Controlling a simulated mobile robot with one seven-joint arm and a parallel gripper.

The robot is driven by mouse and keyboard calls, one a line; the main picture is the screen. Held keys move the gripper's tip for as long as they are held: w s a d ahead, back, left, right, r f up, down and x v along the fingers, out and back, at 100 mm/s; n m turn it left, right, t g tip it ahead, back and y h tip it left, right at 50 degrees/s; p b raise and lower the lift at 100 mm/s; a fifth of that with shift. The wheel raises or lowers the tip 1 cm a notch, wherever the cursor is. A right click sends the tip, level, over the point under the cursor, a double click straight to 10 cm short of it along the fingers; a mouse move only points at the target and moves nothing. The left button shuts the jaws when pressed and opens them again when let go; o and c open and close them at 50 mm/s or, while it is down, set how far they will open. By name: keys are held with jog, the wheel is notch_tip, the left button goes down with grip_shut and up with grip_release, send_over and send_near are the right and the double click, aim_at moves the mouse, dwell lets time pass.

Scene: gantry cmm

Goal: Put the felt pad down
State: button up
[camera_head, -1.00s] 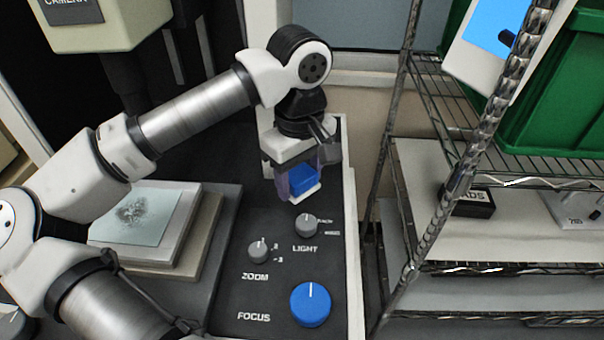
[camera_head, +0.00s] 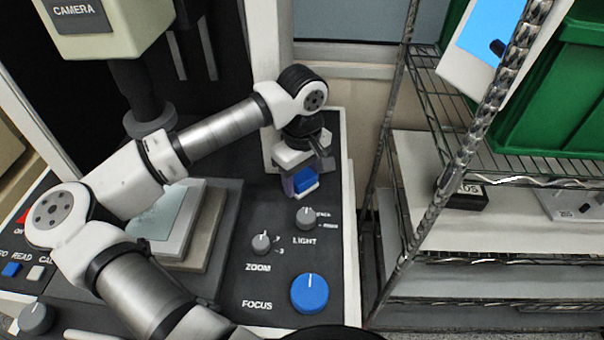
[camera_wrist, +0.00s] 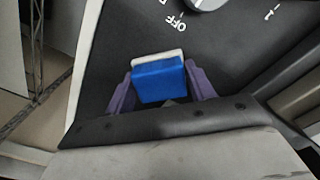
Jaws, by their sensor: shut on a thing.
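The felt pad (camera_head: 305,181) is a small block, blue with a white layer on one face. My gripper (camera_head: 301,184) is shut on it over the back right of the black control panel (camera_head: 285,270), behind the LIGHT knob. In the wrist view the blue and white pad (camera_wrist: 158,80) sits between my two purple fingers (camera_wrist: 158,88). I cannot tell whether the pad touches the panel.
The panel carries a grey LIGHT knob (camera_head: 306,218), a grey ZOOM knob (camera_head: 262,243) and a large blue FOCUS knob (camera_head: 310,294). A stage with a glass plate (camera_head: 158,222) lies to the left. A wire rack (camera_head: 480,262) with a green bin (camera_head: 560,100) stands to the right.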

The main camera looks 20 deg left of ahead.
aim_at(302, 175)
jog(key=shift+f+b, duration=0.25)
jog(key=shift+b, duration=0.1)
jog(key=o, duration=0.9)
jog(key=shift+r, duration=0.1)
jog(key=shift+r+p, duration=0.25)
jog(key=shift+p, duration=0.15)
notch_tip(302, 175, up, 12)
jog(key=b, duration=0.3)
jog(key=shift+f, duration=0.1)
